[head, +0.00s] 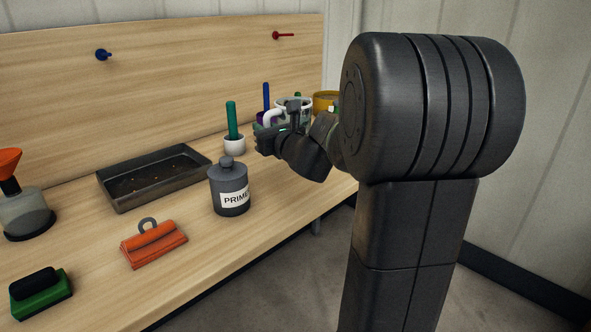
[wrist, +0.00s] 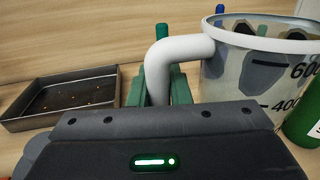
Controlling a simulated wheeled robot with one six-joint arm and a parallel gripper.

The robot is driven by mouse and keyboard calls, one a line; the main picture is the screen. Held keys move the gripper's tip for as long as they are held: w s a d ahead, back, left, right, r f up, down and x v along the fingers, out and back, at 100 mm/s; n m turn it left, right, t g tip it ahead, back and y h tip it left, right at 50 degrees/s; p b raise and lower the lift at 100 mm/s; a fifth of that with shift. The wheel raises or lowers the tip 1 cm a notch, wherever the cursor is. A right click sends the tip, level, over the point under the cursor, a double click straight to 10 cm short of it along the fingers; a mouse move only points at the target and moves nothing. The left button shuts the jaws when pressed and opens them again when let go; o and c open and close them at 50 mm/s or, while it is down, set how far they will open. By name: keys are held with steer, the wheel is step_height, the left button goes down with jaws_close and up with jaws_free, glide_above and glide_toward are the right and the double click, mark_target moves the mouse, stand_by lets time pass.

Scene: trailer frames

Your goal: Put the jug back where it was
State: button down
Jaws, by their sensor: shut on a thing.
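The jug (wrist: 255,65) is clear-walled with a white rim, dark measuring marks and a white handle. It fills the upper right of the wrist view. In the head view the jug (head: 294,104) is at the bench's far end, partly hidden by my arm. My gripper (wrist: 160,90) is shut on the jug's handle, with a green finger on each side. In the head view my gripper (head: 272,127) is in front of the jug. The jug looks about upright. Its base is hidden, so I cannot tell whether it touches the bench.
A yellow container (head: 326,99) is behind. A dark tray (head: 125,200), a grey primer bottle (head: 229,180) and an orange pouch (head: 153,246) are nearer. A green container (wrist: 306,122) is right of the jug.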

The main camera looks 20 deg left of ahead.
step_height(320, 180, down, 10)
steer(key=b, duration=0.3)
steer(key=shift+r+b, duration=0.2)
steer(key=shift+b, duration=0.1)
steer(key=shift+f, duration=0.1)
steer(key=shift+f, duration=0.1)
steer(key=c, duration=1.3)
jaws_free()
steer(key=shift+c, duration=0.2)
steer(key=shift+r, duration=0.25)
steer(key=p+v, duration=0.1)
steer(key=v, duration=1.1)
